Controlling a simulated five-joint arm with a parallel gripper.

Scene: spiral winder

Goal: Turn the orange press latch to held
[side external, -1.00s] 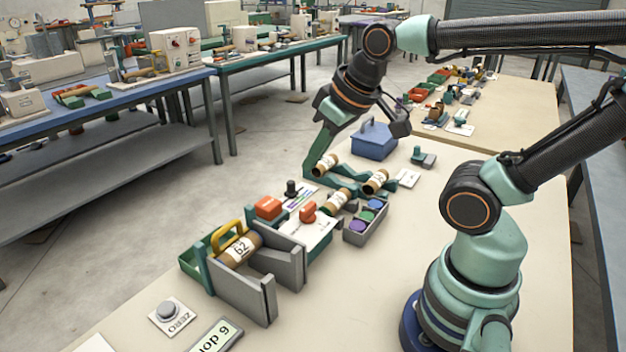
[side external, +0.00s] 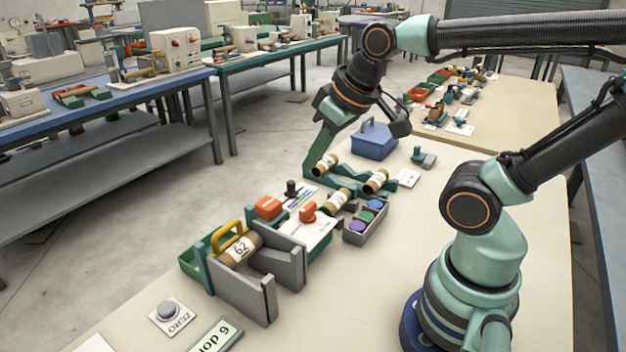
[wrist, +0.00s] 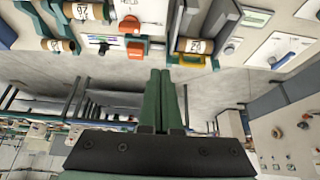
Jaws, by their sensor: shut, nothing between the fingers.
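Two orange parts stand near the middle of the bench in the side view: a rounded orange piece (side external: 308,212) on a white plate, and a blockier orange piece (side external: 268,207) to its left. I cannot tell for sure which is the press latch. Both show in the wrist view, the rounded one (wrist: 129,24) above the block (wrist: 136,50). My gripper (side external: 309,172) hangs low by the tube rack, beyond both orange parts in the side view. In the wrist view its two green fingers (wrist: 160,73) lie together, with nothing held, below and right of the orange parts.
More tubes (side external: 375,181) rest on a green rack. A tray of coloured discs (side external: 365,219), a blue box (side external: 374,140) and a ZERO button (side external: 168,310) stand around.

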